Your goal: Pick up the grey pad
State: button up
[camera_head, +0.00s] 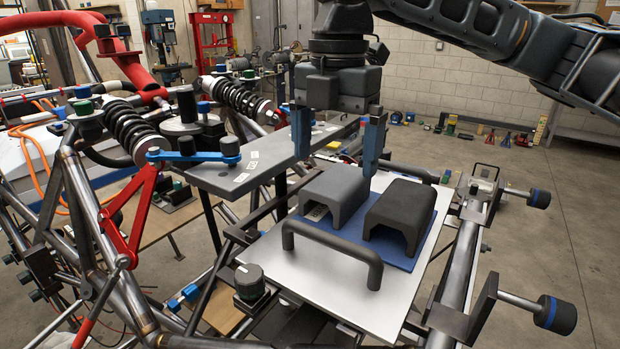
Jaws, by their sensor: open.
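A grey arch-shaped pad (336,188) sits at the left of a blue mat (402,262), with a hollow opening at its near end. A darker, near-black pad of similar shape (401,208) sits beside it on the right. My gripper (337,164) points down with its two blue-grey fingers apart, one on either side of the grey pad in the picture. The fingertips appear above the pad, and nothing is between them. The exact height of the gap cannot be told from this one view.
The mat lies on a white plate (300,275) with a dark bar handle (331,250) in front and another behind. A grey slab (235,176) lies close on the left. Metal chassis tubes, a red bracket (130,220) and coil springs (135,132) crowd the left.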

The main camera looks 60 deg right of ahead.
aim_at(331, 183)
jog(key=shift+w+f, duration=0.1)
jog(key=shift+f, duration=0.25)
jog(key=shift+w+d+f, duration=0.15)
jog(key=shift+d+f, duration=0.05)
jog(key=shift+f, duration=1.55)
jog(key=shift+w+d+f, duration=0.1)
jog(key=shift+d+f, duration=0.05)
jog(key=shift+f, duration=1.55)
jog(key=shift+c, duration=0.5)
jog(key=c, duration=0.8)
jog(key=shift+c, duration=0.2)
